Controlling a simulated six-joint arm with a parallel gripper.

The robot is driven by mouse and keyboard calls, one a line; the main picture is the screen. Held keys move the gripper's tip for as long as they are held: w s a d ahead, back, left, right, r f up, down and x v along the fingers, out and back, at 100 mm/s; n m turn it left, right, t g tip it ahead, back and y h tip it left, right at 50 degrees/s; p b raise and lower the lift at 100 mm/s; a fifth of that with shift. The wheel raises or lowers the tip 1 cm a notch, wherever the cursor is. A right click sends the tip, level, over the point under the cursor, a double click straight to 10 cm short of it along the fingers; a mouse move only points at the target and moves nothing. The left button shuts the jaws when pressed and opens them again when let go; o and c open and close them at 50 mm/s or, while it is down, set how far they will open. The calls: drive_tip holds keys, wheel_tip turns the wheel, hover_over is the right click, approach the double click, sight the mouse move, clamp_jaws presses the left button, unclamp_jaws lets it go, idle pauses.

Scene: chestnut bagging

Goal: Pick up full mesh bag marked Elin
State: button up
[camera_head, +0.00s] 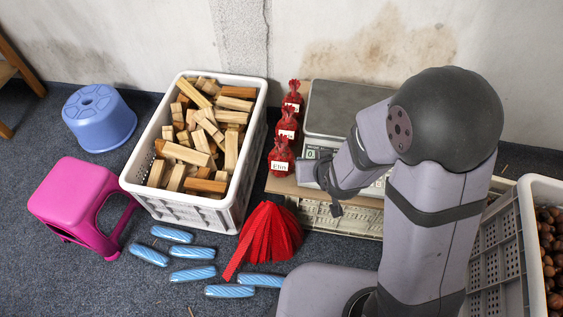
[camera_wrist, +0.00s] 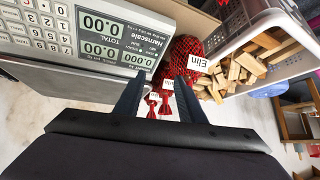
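The full red mesh bag marked Elin (camera_head: 281,157) stands at the front of a row of three red bags, left of the scale. It also shows in the wrist view (camera_wrist: 186,48), with its white Elin tag facing the camera. My gripper (camera_wrist: 159,78) is open and empty, and its two dark fingers point toward the bags. The Elin bag is ahead of the fingertips, nearer the right finger, apparently apart from them. The two other red bags (camera_head: 287,124) (camera_head: 293,97) stand behind it; their tags are too small to read. In the head view my wrist hides the fingertips.
The scale (camera_head: 345,103) stands right of the bags; its displays read zero. A white crate (camera_head: 182,212) of wood blocks is close on their left. Empty red netting (camera_head: 268,236) and blue rolls (camera_head: 192,274) lie in front. A chestnut crate (camera_head: 531,225) is at right.

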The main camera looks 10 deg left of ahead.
sight(281, 149)
drive_tip(key=a+f+t+b, duration=0.1)
drive_tip(key=a, duration=0.1)
drive_tip(key=w+a+t+y+b, duration=0.1)
drive_tip(key=a+b, duration=0.1)
drive_tip(key=a, duration=0.1)
drive_tip(key=a+f+n+t+y+b, duration=0.1)
drive_tip(key=a+b, duration=0.1)
drive_tip(key=shift+w+a+f+t, duration=0.3)
drive_tip(key=shift+w, duration=0.1)
drive_tip(key=t+b, duration=0.1)
drive_tip(key=b, duration=0.3)
drive_tip(key=shift+w+a+f+t+y, duration=0.3)
drive_tip(key=shift+w+a+f, duration=0.05)
drive_tip(key=shift+w, duration=0.05)
drive_tip(key=b, duration=0.1)
drive_tip(key=t+b, duration=0.1)
drive_tip(key=b, duration=0.1)
drive_tip(key=shift+w+a+f, duration=0.15)
drive_tip(key=shift+w+f, duration=0.05)
drive_tip(key=shift+f, duration=0.1)
drive_tip(key=t+b, duration=0.1)
drive_tip(key=b, duration=0.2)
drive_tip(key=shift+f+t, duration=0.1)
drive_tip(key=shift+t, duration=0.3)
drive_tip(key=shift+s+r+t+b, duration=0.15)
drive_tip(key=shift+r+t+b, duration=0.05)
drive_tip(key=shift+t+b, duration=0.6)
drive_tip(key=shift+r, duration=0.1)
